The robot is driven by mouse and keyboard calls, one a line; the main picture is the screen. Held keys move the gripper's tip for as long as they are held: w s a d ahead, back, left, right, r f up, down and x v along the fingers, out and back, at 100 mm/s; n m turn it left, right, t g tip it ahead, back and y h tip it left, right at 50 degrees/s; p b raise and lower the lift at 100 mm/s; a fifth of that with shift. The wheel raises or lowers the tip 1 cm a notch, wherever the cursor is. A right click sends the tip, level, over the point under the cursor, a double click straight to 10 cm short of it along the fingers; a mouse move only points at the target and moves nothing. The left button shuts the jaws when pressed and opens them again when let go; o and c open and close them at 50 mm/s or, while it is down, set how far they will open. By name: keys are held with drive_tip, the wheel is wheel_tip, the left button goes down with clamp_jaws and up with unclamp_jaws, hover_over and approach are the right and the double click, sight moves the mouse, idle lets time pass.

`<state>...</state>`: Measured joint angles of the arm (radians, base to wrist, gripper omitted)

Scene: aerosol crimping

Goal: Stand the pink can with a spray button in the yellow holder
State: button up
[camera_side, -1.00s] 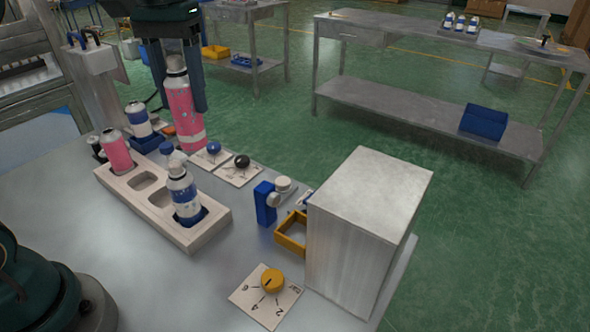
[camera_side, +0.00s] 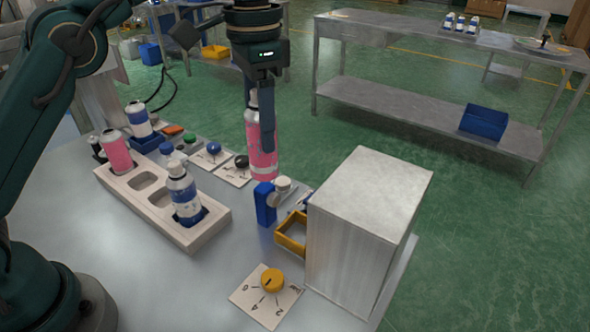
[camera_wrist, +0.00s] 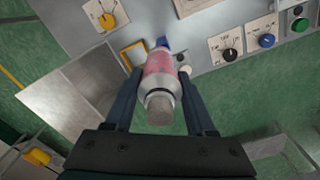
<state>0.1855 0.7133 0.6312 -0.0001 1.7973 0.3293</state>
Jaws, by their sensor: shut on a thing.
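My gripper (camera_side: 262,140) is shut on a tall pink can (camera_side: 262,162) with pale bands, which it holds upright or nearly so above the table. The wrist view shows the can (camera_wrist: 160,80) between my two fingers (camera_wrist: 160,98), its grey-brown top facing the camera. The yellow holder (camera_side: 291,243) is a small open square frame on the table, against the grey box. In the side view the can is behind and left of it, apart from it. The holder also shows in the wrist view (camera_wrist: 124,52). It appears empty.
The large grey box (camera_side: 360,235) is right of the holder. A pale tray (camera_side: 140,207) at left holds a shorter pink can and a blue-white can. A yellow dial (camera_side: 272,280) lies in front.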

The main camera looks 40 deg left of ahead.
drive_tip(key=shift+w+d+f+m, duration=0.1)
drive_tip(key=shift+d+f+m, duration=1)
drive_tip(key=shift+f, duration=0.85)
drive_tip(key=shift+w+d+f+m, duration=0.1)
drive_tip(key=shift+d+f+m, duration=0.95)
drive_tip(key=shift+f, duration=0.9)
drive_tip(key=shift+d+f+m, duration=0.95)
drive_tip(key=shift+d+f, duration=0.2)
drive_tip(key=shift+f, duration=0.8)
drive_tip(key=o, duration=1)
drive_tip(key=shift+f, duration=0.1)
drive_tip(key=shift+o, duration=0.2)
